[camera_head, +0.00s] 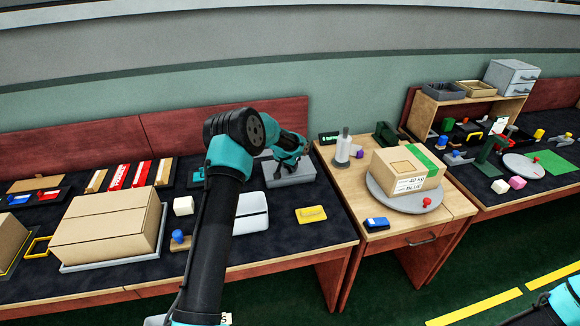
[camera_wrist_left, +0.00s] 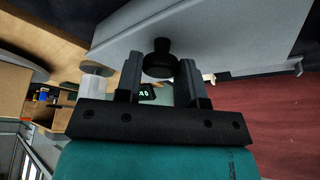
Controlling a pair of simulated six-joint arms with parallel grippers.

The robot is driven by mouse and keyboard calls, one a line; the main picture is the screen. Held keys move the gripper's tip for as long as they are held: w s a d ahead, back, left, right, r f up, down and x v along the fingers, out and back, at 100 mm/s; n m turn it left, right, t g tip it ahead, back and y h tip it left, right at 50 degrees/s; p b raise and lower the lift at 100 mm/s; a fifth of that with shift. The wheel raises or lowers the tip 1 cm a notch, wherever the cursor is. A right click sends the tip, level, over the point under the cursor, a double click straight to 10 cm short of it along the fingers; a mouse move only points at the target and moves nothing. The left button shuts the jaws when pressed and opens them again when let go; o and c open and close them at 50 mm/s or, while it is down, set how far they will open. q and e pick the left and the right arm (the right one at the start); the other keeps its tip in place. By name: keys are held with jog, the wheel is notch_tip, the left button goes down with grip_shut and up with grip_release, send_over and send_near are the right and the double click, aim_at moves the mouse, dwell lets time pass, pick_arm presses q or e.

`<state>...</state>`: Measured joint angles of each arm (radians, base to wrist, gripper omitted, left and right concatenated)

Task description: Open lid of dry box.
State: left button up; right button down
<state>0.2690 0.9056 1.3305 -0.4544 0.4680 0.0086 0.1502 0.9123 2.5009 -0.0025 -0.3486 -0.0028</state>
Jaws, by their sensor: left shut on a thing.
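The dry box (camera_head: 296,180) is a grey box at the back of the dark bench mat, partly hidden by my left arm and gripper. My left gripper (camera_head: 278,169) is at the top of the box. In the left wrist view the grey lid (camera_wrist_left: 225,35) fills the top, with a round black knob (camera_wrist_left: 160,62) on it. The fingers of my left gripper (camera_wrist_left: 159,80) stand on both sides of the knob and are shut on it. Whether the lid is raised cannot be told. My right gripper is out of view.
A white tray (camera_head: 254,222) and a yellow item (camera_head: 311,214) lie in front of the box. A large cardboard box (camera_head: 105,225) is at the left. A wooden table with a carton (camera_head: 398,172) and a white bottle (camera_head: 342,150) is at the right.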

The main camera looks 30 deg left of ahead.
pick_arm(q)
grip_shut()
